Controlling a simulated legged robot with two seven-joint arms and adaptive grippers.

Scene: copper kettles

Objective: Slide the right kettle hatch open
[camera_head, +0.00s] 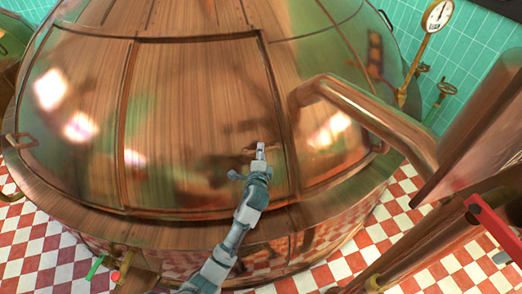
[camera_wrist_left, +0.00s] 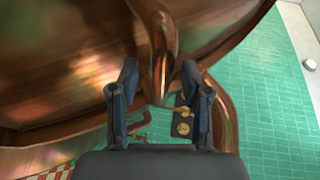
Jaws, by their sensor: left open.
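The large copper kettle (camera_head: 195,100) fills most of the head view. Its dome has framed panels; a right-hand panel (camera_head: 325,120) lies beyond the seam right of centre, with a small handle (camera_head: 378,143) low on its right side. I cannot tell exactly where the hatch's edges run. My left gripper (camera_head: 261,150) is in front of the dome, left of that seam and well left of the handle. In the left wrist view the left gripper (camera_wrist_left: 160,68) has its fingers apart, with a curved copper pipe (camera_wrist_left: 162,40) beyond them. No grip on anything shows.
A thick copper pipe (camera_head: 375,115) leaves the dome toward the right. A pressure gauge (camera_head: 437,16) stands at upper right by the green tiled wall. A red bar (camera_head: 492,225) and copper pipework crowd the lower right. Red and white checkered floor (camera_head: 45,245) shows below.

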